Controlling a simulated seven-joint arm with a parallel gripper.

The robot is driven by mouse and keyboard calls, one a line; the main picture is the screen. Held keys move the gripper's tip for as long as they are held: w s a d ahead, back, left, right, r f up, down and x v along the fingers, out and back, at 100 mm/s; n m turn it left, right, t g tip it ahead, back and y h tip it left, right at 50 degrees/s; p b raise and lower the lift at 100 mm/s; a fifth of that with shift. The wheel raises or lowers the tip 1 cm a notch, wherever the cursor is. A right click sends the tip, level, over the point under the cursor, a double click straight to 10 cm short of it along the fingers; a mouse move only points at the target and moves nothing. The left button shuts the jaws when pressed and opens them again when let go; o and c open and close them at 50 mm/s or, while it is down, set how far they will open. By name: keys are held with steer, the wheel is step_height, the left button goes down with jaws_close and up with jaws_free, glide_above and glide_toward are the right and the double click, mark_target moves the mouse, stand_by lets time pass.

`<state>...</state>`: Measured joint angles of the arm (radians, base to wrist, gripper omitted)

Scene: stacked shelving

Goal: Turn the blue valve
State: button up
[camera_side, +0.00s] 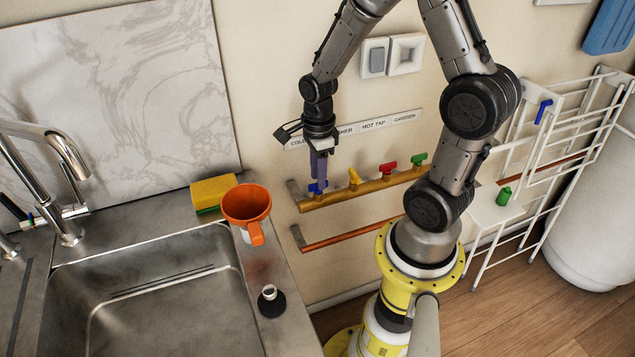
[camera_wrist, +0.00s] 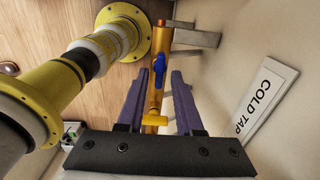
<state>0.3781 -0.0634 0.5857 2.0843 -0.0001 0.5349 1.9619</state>
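The blue valve (camera_side: 313,188) is at the left end of a brass pipe (camera_side: 345,193) on the wall, mostly hidden by my fingers in the side view. In the wrist view its blue handle (camera_wrist: 159,68) lies along the pipe, between my two finger tips. My gripper (camera_side: 319,180) points down at the valve from above. In the wrist view my gripper (camera_wrist: 160,76) is open, with a gap on each side of the handle. I cannot tell how deep the fingertips reach around it.
Yellow (camera_side: 354,177), red (camera_side: 388,167) and green (camera_side: 418,159) valves sit further right on the pipe. A copper pipe (camera_side: 345,237) runs below. A label strip (camera_side: 375,124) is above. The sink (camera_side: 160,300), orange funnel (camera_side: 247,203) and sponge (camera_side: 213,193) are left; a white rack (camera_side: 500,212) is right.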

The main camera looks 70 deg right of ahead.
steer(key=shift+r, duration=1.85)
steer(key=shift+a, duration=0.1)
steer(key=a+r+n+t, duration=0.4)
steer(key=a+r+n, duration=0.2)
steer(key=r, duration=0.6)
steer(key=s+a+r+n+t, duration=0.1)
steer(key=s+a+r+n, duration=0.3)
steer(key=s+n, duration=0.5)
steer(key=n, duration=1.1)
steer(key=shift+s+n+t, duration=0.2)
steer(key=shift+n+t, duration=0.1)
steer(key=shift+n, duration=0.1)
